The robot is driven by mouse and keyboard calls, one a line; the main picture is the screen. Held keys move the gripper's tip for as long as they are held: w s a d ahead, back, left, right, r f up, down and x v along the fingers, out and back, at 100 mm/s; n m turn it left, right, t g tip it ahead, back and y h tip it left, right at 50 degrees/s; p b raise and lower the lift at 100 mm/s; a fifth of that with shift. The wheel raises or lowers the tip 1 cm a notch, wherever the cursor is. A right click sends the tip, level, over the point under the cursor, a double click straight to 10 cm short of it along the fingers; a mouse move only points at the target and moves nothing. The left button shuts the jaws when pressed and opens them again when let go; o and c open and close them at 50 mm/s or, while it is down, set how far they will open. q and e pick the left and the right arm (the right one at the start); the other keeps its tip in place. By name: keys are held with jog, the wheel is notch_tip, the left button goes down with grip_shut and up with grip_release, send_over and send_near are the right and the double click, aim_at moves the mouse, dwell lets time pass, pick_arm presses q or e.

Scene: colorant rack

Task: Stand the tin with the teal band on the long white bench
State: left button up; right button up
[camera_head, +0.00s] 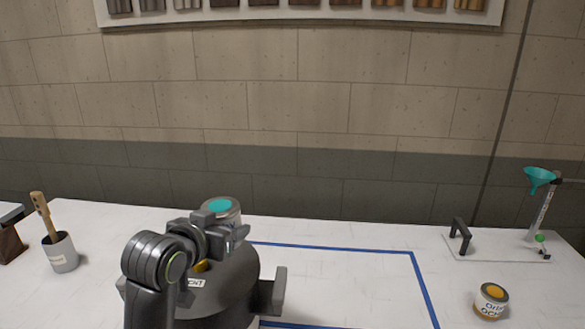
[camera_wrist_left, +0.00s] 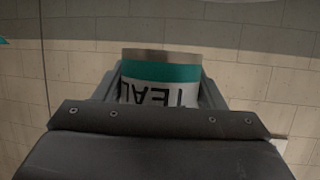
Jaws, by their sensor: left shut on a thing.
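The tin with the teal band (camera_wrist_left: 160,82) sits between the two fingers of my left gripper in the left wrist view, its lettering upside down there. In the head view the same tin (camera_head: 221,205) shows its teal top, upright, near the back edge of the long white bench (camera_head: 340,280). My left gripper (camera_head: 232,232) is shut on it. My arm hides the tin's lower part, and I cannot tell whether it touches the bench. My right gripper is not in view.
A labelled cup with a wooden-handled brush (camera_head: 62,252) stands at left. A dark rounded thing (camera_head: 225,295) is partly behind my arm. Blue tape (camera_head: 340,247) marks a clear area. An ochre tin (camera_head: 490,301) and a stand with a teal funnel (camera_head: 538,178) are at right.

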pick_arm(q)
jog(key=s+a+f+n+y, duration=0.1)
jog(key=s+a+n+y, duration=0.1)
jog(key=s, duration=0.4)
jog(key=shift+s+f+y+b, duration=0.25)
jog(key=shift+f+y+b, duration=0.05)
jog(key=shift+f+b, duration=0.1)
